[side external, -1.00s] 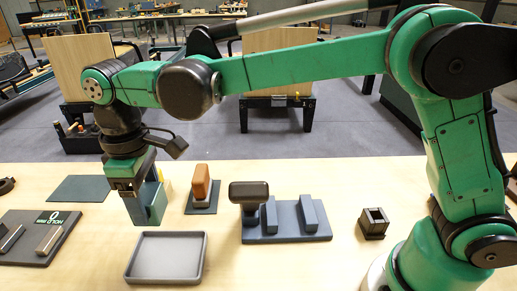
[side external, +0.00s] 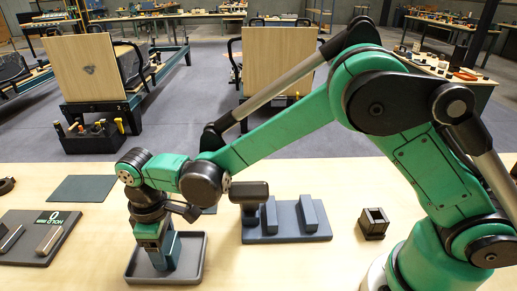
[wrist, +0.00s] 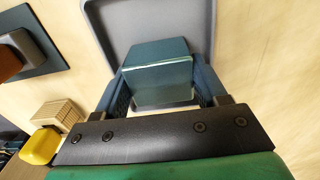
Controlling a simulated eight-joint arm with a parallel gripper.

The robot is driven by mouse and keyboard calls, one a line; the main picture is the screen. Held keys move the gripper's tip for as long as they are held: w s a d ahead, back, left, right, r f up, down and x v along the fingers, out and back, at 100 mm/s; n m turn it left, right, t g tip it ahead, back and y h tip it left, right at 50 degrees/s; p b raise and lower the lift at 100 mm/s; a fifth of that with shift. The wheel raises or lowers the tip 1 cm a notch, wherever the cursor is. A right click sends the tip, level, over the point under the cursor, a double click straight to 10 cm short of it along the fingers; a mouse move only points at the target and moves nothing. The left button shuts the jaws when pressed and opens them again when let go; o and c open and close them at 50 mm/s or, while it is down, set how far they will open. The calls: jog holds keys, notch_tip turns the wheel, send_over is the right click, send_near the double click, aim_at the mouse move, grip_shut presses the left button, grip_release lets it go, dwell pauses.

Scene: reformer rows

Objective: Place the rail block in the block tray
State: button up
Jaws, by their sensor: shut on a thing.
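My gripper (wrist: 160,98) is shut on a teal rail block (wrist: 158,72), with a blue finger on each side of it in the wrist view. In the side external view my gripper (side external: 163,258) points down inside the grey block tray (side external: 202,250), with the block low between its fingers. The tray is shallow, with a raised rim, and also shows behind the block in the wrist view (wrist: 205,25). I cannot tell whether the block's underside touches the tray floor.
Right of the tray, a slate base (side external: 290,237) holds upright blocks and a dark-headed piece (side external: 249,192). A dark square socket (side external: 374,222) stands farther right. A dark plate with metal bars (side external: 35,240) lies left. A brown piece (wrist: 8,62) shows in the wrist view.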

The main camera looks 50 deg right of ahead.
jog(key=shift+f, duration=0.15)
jog(key=o, duration=1.3)
jog(key=shift+o, duration=0.2)
notch_tip(320, 180, up, 12)
jog(key=shift+r, duration=0.2)
notch_tip(320, 180, down, 12)
jog(key=shift+f, duration=0.25)
jog(key=shift+r, duration=2.1)
